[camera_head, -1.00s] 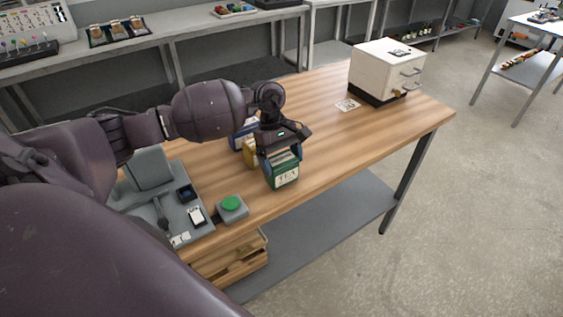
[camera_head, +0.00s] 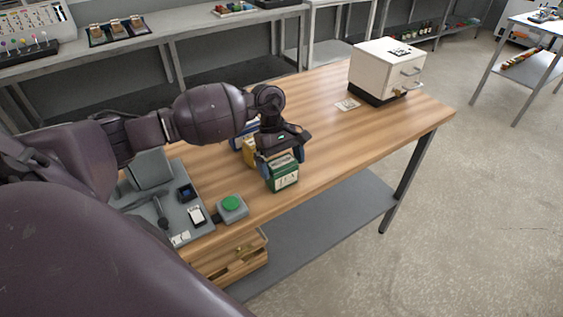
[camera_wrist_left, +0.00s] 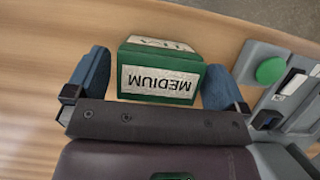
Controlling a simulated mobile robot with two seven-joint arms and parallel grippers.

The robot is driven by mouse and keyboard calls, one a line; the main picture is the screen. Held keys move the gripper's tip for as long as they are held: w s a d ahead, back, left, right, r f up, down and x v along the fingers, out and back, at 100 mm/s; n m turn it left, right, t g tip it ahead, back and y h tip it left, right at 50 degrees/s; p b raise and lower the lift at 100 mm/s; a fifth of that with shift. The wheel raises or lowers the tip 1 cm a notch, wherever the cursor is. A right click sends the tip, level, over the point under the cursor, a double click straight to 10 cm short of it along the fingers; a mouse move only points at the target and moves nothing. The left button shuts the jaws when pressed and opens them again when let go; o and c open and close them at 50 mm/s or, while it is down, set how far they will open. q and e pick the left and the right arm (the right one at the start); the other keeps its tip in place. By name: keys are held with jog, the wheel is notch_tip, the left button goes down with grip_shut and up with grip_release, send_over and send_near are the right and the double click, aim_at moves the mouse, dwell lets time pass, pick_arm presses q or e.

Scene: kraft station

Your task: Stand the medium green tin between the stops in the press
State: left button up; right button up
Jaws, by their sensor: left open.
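The green tin (camera_head: 285,180) stands on the wooden table near its front edge, with a white label. In the left wrist view its label reads MEDIUM (camera_wrist_left: 158,84). My left gripper (camera_head: 284,158) is open over it from above. In the wrist view the two blue fingertips (camera_wrist_left: 157,82) are on either side of the tin, with visible gaps. The grey fixture (camera_head: 190,222) at the left of the table appears to be the press. My arm partly covers it, and I cannot make out its stops. My right gripper is not in view.
A yellow tin (camera_head: 250,151) and a blue tin (camera_head: 238,138) stand close behind the green one, partly hidden by my arm. A green button (camera_head: 231,203) sits beside the fixture. A white cabinet (camera_head: 378,68) stands at the far end. The table's right half is mostly clear.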

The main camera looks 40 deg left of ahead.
pick_arm(q)
jog(key=b+v, duration=0.1)
jog(key=v, duration=1.1)
jog(key=shift+b, duration=0.35)
jog(key=shift+s, duration=0.1)
